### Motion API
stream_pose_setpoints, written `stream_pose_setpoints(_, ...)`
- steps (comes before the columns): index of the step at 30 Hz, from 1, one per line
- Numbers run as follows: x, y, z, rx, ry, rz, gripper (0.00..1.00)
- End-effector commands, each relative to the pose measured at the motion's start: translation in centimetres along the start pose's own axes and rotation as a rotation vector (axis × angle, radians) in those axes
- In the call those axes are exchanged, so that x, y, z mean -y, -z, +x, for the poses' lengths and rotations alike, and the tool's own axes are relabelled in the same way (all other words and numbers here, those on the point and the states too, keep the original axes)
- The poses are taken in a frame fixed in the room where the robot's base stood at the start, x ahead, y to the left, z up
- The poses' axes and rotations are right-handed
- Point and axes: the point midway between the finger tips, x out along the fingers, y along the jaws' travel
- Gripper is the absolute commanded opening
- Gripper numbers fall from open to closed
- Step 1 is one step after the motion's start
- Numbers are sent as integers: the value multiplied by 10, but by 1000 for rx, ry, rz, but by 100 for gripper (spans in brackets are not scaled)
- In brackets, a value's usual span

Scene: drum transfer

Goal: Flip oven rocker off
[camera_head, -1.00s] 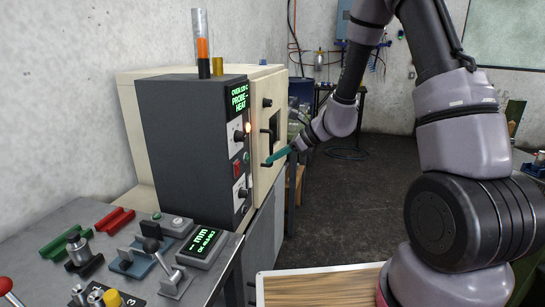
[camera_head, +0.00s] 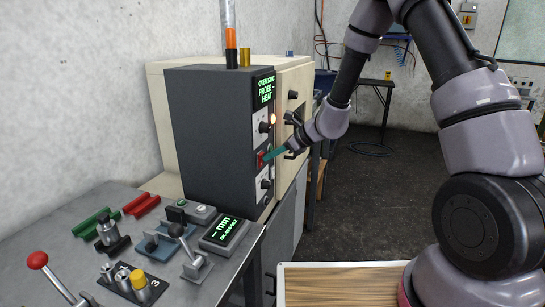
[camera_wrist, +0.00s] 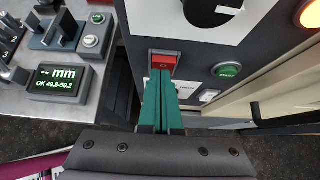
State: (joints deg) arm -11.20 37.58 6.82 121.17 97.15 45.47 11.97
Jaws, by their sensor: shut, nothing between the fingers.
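The oven's dark control box (camera_head: 212,130) has a lit green display (camera_head: 265,91) reading "PROBE-HEAT". The red rocker (camera_head: 261,159) sits on its front panel between two dark knobs. In the wrist view the red rocker (camera_wrist: 163,63) is just beyond my fingertips, straight ahead of them. My gripper (camera_head: 268,157) is shut and empty, its teal fingers together. In the wrist view my gripper (camera_wrist: 160,74) has its tips at the rocker's lower edge. I cannot tell whether they touch. The rocker's tilt is too small to read.
A green button (camera_wrist: 227,70) is right of the rocker. A glowing orange lamp (camera_head: 273,119) is above it. The cream oven body (camera_head: 294,124) has handles close by. A bench with a gauge display (camera_head: 225,231) is in front.

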Motion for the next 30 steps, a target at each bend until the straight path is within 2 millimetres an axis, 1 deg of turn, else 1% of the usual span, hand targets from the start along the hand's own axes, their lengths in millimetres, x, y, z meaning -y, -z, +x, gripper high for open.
stream_pose_setpoints(4,0,-9,5,1,0,-3,0)
stream_pose_setpoints(11,0,-7,4,0,1,0,0)
stream_pose_setpoints(24,0,-19,-6,0,1,-1,0)
stream_pose_setpoints(30,0,-19,-6,0,1,0,0)
